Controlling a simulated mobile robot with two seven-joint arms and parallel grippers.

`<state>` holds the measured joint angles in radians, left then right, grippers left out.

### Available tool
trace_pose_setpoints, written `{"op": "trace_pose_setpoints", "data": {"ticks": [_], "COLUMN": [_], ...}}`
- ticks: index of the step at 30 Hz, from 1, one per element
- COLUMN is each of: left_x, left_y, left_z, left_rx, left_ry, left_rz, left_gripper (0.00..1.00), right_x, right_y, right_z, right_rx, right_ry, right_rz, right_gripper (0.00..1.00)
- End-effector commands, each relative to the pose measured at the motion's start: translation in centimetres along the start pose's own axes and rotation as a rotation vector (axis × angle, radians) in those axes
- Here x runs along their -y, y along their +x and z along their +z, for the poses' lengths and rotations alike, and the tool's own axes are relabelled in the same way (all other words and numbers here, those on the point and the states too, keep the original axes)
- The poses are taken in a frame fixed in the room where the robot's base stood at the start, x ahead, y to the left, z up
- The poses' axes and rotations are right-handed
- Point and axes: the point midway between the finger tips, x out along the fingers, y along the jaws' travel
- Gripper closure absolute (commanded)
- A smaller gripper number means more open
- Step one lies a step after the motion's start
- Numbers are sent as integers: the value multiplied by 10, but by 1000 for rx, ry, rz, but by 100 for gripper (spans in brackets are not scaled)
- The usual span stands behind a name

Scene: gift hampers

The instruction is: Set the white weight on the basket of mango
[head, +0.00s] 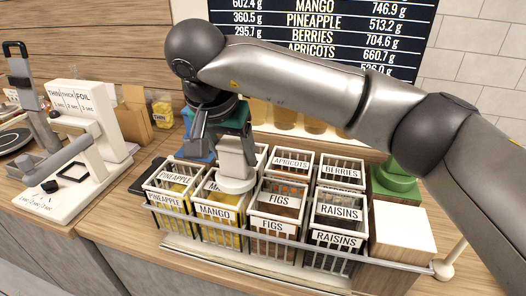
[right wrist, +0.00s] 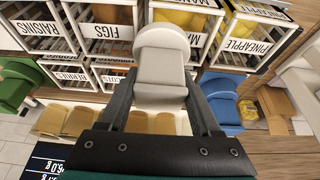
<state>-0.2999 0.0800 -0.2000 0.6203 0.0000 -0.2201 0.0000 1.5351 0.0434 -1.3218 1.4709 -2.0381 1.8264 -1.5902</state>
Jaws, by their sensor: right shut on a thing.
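My right gripper (head: 235,152) is shut on the white weight (head: 237,180) and holds it upright over the front row of baskets. In the head view the weight overlaps the right part of the mango basket (head: 215,213), near the figs basket. In the right wrist view the weight (right wrist: 162,65) sits between the fingers (right wrist: 160,92), with the mango basket (right wrist: 187,4) partly hidden behind it. The mango basket holds yellow pieces. Whether the weight touches the basket cannot be told. My left gripper is not in view.
Pineapple (head: 169,198), figs (head: 274,225) and raisins (head: 334,238) baskets stand in the rack, with apricots (head: 292,162) and berries (head: 341,173) behind. A blue weight (right wrist: 222,103) and a green weight (head: 396,183) stand nearby. A white sealer (head: 75,150) is at left.

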Motion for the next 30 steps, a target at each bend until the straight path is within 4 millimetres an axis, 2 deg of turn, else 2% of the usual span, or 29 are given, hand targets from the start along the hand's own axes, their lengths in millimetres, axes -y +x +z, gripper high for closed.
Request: {"op": "trace_pose_setpoints", "data": {"ticks": [3,8,17,22,30], "left_x": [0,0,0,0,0], "left_y": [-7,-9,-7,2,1], "left_z": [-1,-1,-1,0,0], "left_rx": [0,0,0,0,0], "left_ry": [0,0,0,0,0], "left_rz": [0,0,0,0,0], "left_gripper": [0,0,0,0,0], "right_x": [18,29,29,29,29], "right_y": [-4,-3,-1,10,9], "right_z": [-2,-1,-1,4,4], "right_rx": [-3,-4,-3,-3,-3], "right_ry": [0,0,0,0,1], "right_rz": [-2,-3,-3,-4,-4], "right_gripper": [100,100,100,100,100]}}
